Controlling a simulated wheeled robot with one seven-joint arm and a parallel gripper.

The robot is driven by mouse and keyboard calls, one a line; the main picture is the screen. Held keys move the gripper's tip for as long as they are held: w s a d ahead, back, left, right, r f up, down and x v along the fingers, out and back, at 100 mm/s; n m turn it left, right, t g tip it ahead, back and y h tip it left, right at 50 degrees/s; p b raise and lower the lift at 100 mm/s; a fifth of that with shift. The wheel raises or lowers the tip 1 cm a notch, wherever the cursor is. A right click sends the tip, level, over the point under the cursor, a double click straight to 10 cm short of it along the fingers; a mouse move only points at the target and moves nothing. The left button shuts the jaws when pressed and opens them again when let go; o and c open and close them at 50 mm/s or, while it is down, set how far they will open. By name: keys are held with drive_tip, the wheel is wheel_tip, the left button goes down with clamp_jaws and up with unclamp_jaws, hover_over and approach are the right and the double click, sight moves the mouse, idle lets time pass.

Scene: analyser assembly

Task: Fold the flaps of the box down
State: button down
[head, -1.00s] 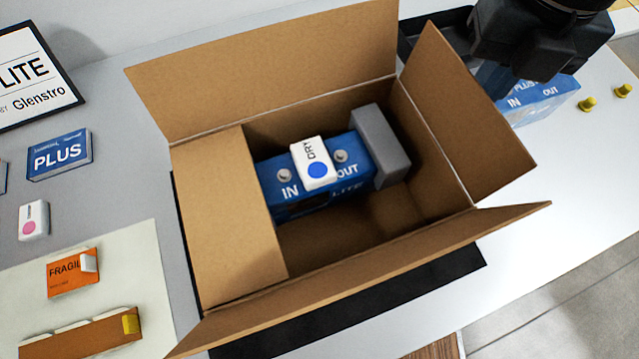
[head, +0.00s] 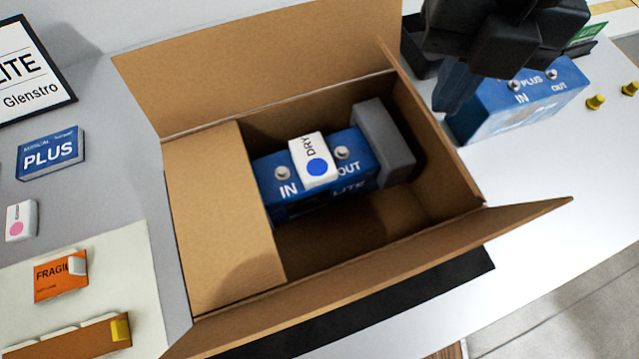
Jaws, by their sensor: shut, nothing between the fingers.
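The open cardboard box (head: 350,240) holds a blue analyser (head: 325,190) marked IN, OUT and LITE, a white DRY pack (head: 314,162) on top of it, and a grey block (head: 381,145). The left flap (head: 217,215) is folded inward over the box's left part. The back flap (head: 260,65) stands up, leaning outward. The front flap (head: 400,270) splays outward. The right flap (head: 428,120) shows nearly edge-on, roughly upright. My gripper (head: 448,103) is shut and empty, just outside the right flap; whether it touches is unclear.
A blue PLUS analyser (head: 520,105) stands right of the box, close behind my gripper. Yellow plugs (head: 596,101) lie farther right. The table's front right is clear.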

drive_tip(key=shift+s+a+f+b, duration=0.2)
drive_tip(key=shift+a, duration=0.25)
drive_tip(key=shift+s+a+f+b, duration=0.15)
drive_tip(key=shift+a+f+b, duration=0.05)
drive_tip(key=shift+a, duration=0.25)
drive_tip(key=shift+s+a+f+b, duration=0.15)
drive_tip(key=shift+a+f+b, duration=0.35)
drive_tip(key=shift+b, duration=0.1)
drive_tip(key=shift+s+a+f+b, duration=0.15)
drive_tip(key=shift+a+f+b, duration=0.35)
drive_tip(key=shift+b, duration=0.1)
drive_tip(key=shift+s+a+f+b, duration=0.1)
drive_tip(key=shift+a+f+b, duration=0.2)
drive_tip(key=shift+f+b, duration=0.3)
drive_tip(key=shift+s+a+f+b, duration=0.1)
drive_tip(key=shift+a+f+b, duration=0.2)
drive_tip(key=shift+b, duration=0.35)
drive_tip(key=shift+d, duration=0.1)
drive_tip(key=shift+f+b, duration=0.25)
drive_tip(key=shift+b, duration=0.05)
wheel_tip(320, 180, up, 8)
drive_tip(key=p, duration=0.3)
drive_tip(key=shift+f, duration=0.2)
